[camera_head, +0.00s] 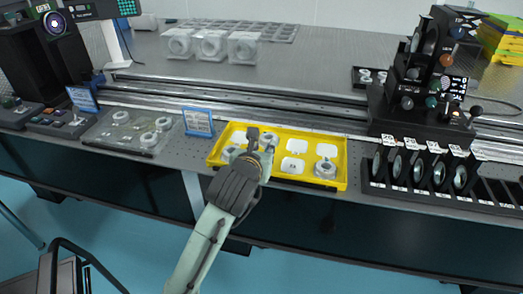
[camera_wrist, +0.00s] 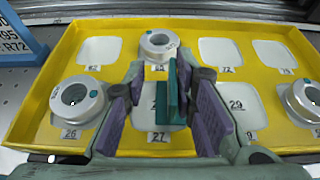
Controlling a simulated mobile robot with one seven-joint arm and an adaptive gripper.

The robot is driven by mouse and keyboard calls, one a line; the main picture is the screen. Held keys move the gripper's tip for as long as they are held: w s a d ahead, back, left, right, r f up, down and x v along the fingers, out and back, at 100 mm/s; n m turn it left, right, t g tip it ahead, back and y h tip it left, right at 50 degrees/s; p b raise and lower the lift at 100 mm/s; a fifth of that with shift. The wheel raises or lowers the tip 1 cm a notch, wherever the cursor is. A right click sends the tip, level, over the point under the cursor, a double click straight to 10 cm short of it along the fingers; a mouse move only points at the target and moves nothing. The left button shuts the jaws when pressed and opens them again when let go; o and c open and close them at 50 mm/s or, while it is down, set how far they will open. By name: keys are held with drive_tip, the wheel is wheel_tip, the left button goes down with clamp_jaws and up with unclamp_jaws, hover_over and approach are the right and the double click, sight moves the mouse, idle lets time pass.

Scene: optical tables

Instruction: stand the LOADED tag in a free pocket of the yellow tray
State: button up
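The yellow tray (camera_head: 343,165) lies near the table's front edge; its rim also shows in the wrist view (camera_wrist: 60,38). A teal tag (camera_wrist: 173,92), whose lettering I cannot read, stands upright over the front-row pocket labelled 27, between my fingers. It appears to stand in that pocket. My gripper (camera_wrist: 165,85) is open around it, with visible gaps at the left finger and a narrow one at the right. In the head view my gripper (camera_head: 262,142) is over the tray's middle and hides the tag.
White ring parts sit in the front-left (camera_wrist: 78,98), back (camera_wrist: 159,45) and front-right (camera_wrist: 303,100) pockets. Pocket 29 (camera_wrist: 238,105) and other back pockets are empty. A blue-framed sign (camera_head: 198,122) stands left of the tray. A black lens rack (camera_head: 430,190) stands to its right.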

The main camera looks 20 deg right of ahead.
drive_tip(key=shift+s+a+r, duration=0.1)
drive_tip(key=shift+r, duration=0.15)
drive_tip(key=shift+s+a+r+b, duration=0.2)
drive_tip(key=shift+s+a+b, duration=0.55)
drive_tip(key=shift+s, duration=0.35)
drive_tip(key=shift+a+f+b, duration=0.15)
drive_tip(key=shift+a+b, duration=0.05)
drive_tip(key=shift+b, duration=0.65)
drive_tip(key=b, duration=0.3)
drive_tip(key=shift+s+a, duration=0.15)
drive_tip(key=shift+a, duration=0.1)
drive_tip(key=b, duration=0.2)
drive_tip(key=s+r+b, duration=0.1)
drive_tip(key=b, duration=0.1)
drive_tip(key=shift+s+a, duration=0.2)
drive_tip(key=shift+s, duration=0.1)
drive_tip(key=b+v, duration=0.5)
drive_tip(key=v, duration=0.1)
drive_tip(key=shift+s+r, duration=0.15)
drive_tip(key=shift+r, duration=0.35)
